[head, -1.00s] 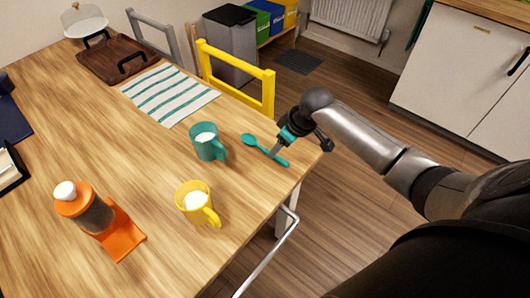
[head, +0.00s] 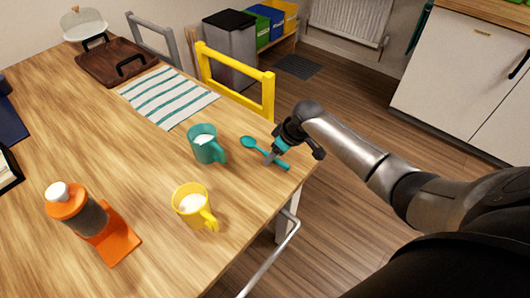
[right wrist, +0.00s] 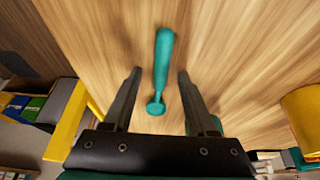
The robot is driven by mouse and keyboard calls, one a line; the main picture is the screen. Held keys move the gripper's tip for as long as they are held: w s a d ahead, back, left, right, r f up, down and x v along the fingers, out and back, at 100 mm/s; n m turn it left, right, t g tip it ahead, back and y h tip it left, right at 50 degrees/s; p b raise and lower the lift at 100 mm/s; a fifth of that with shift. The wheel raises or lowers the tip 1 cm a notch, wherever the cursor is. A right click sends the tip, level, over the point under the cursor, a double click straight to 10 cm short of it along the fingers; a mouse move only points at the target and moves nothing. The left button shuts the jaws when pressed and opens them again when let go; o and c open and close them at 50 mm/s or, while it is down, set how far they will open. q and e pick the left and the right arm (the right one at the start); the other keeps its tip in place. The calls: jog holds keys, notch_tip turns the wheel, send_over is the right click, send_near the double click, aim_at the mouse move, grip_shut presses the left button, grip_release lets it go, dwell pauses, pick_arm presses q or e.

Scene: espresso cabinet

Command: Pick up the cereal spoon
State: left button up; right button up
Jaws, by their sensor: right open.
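The teal cereal spoon (head: 249,143) lies on the wooden table near its right edge, beside the teal mug. My right gripper (head: 271,157) is over the spoon's handle and hides part of it. In the right wrist view the spoon (right wrist: 163,62) lies between the two open fingers of the right gripper (right wrist: 159,74), with clear gaps on both sides. Whether the fingertips touch the table cannot be told. My left gripper is not in view.
A teal mug (head: 203,151) stands just left of the spoon, and a yellow mug (head: 186,210) is nearer. An orange bottle on a stand (head: 88,215) is at left. A striped cloth (head: 166,97) and a yellow chair (head: 238,68) are beyond. The table's right edge is close.

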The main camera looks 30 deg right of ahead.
jog(key=shift+f, duration=0.1)
grip_shut()
dwell(0.3)
